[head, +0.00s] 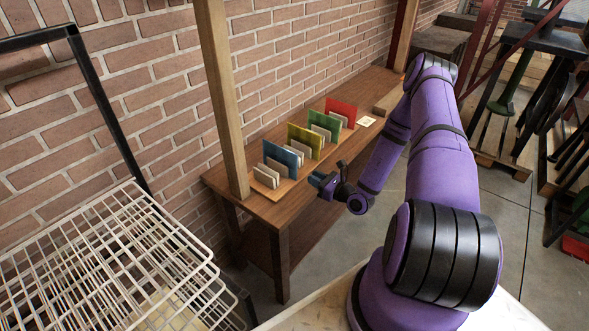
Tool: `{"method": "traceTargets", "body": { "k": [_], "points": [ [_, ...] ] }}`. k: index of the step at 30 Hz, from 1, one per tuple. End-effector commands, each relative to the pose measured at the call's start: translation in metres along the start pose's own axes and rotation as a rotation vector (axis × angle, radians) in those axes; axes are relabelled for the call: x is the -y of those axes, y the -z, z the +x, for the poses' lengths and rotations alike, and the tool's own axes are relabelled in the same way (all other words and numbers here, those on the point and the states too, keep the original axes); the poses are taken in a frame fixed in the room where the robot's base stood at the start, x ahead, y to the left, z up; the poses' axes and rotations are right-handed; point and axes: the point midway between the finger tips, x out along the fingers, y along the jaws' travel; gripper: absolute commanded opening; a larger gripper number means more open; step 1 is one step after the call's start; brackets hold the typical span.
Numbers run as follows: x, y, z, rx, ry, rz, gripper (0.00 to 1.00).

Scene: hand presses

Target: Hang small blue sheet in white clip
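My gripper (328,184) is above the front edge of the wooden workbench, to the right of the row of upright sheets. A small blue patch shows at its fingertips; it is too small to tell whether this is the small blue sheet or whether the fingers are shut. A larger blue sheet (282,153) stands upright in the row at the near end, between pale blocks. I cannot make out a white clip in this view.
Yellow (304,137), green (324,124) and red (341,110) sheets stand farther along the workbench (262,208). A small pale card (367,121) lies beyond them. A wooden post (222,95) rises at the bench's near end. A white wire rack (125,255) stands at the lower left.

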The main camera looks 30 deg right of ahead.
Motion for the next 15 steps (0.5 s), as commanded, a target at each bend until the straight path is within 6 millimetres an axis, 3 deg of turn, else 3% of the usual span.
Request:
{"method": "traceTargets", "body": {
  "k": [15],
  "points": [
    [0.000,-0.001,0.065,0.002,-0.002,-0.001,0.20]
  ]
}}
